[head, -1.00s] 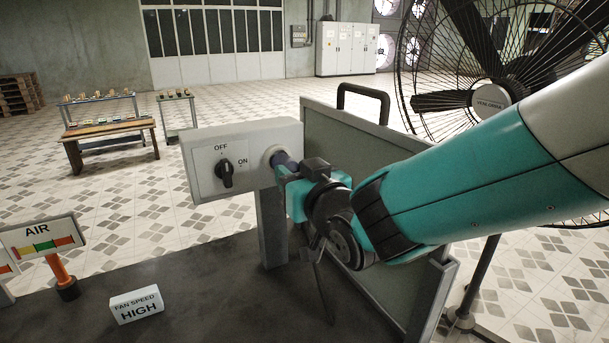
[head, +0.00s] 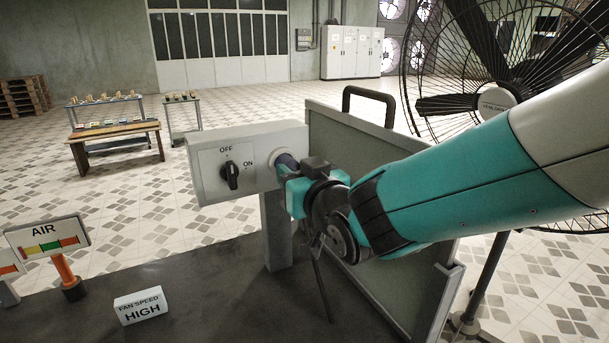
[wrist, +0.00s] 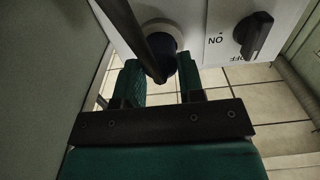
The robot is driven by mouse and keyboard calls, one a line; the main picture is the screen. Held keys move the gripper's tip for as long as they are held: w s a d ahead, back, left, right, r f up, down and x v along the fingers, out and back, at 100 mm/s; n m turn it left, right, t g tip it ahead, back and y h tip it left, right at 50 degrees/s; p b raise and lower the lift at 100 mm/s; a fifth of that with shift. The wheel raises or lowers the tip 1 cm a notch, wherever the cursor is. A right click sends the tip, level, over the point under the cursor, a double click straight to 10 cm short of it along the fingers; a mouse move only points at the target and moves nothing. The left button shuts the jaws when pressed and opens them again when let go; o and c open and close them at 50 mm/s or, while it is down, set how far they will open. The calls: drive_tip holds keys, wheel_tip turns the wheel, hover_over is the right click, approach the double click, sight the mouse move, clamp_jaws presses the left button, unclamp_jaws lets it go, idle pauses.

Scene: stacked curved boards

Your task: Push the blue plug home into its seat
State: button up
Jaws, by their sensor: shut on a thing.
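The blue plug (head: 287,162) sits at the round pale seat (head: 275,156) on the right end of the grey switch box (head: 210,180). Its front end is inside the ring; a short dark blue length shows outside it. My gripper (head: 290,180) is shut on the plug, close to the box. In the wrist view the plug (wrist: 162,70) lies between my two teal fingers, with the seat's ring (wrist: 178,35) just beyond. A dark rod crosses in front and hides part of the plug and ring. How deep the plug sits cannot be told.
A black OFF/ON knob (head: 231,176) is on the box's front, left of the seat. A grey upright panel (head: 360,150) with a black handle stands behind my gripper. A caged fan (head: 440,105) is at right. A FAN SPEED HIGH block (head: 140,306) and AIR sign (head: 48,238) stand at left.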

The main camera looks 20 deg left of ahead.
drive_tip(key=shift+w+a, duration=0.1)
drive_tip(key=o, duration=1.2)
drive_tip(key=shift+c, duration=0.2)
drive_tip(key=b+v, duration=0.4)
drive_tip(key=v, duration=1.3)
drive_tip(key=shift+s, duration=0.25)
